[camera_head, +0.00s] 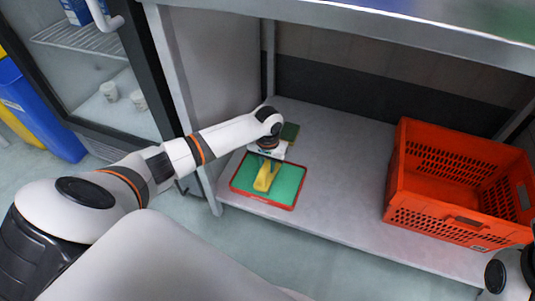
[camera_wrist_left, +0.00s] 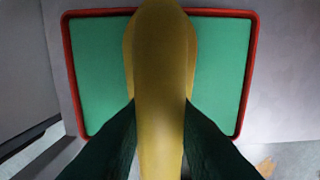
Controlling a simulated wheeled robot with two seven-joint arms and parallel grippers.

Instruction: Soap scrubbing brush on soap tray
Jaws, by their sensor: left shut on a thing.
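A yellow scrubbing brush (camera_head: 265,178) is over the soap tray, a flat green tray with a red rim (camera_head: 240,191), on the metal shelf. My left gripper (camera_head: 269,160) reaches down from above and is shut on the brush. In the left wrist view, its dark fingers (camera_wrist_left: 160,135) press on both sides of the yellow brush (camera_wrist_left: 160,70), which runs down the middle of the green tray (camera_wrist_left: 100,70). I cannot tell whether the brush touches the tray. The brush's underside is hidden. My right gripper is not in view.
An orange crate (camera_head: 455,228) stands at the right of the shelf. The shelf between tray and crate is clear. A counter (camera_head: 400,35) overhangs the shelf.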

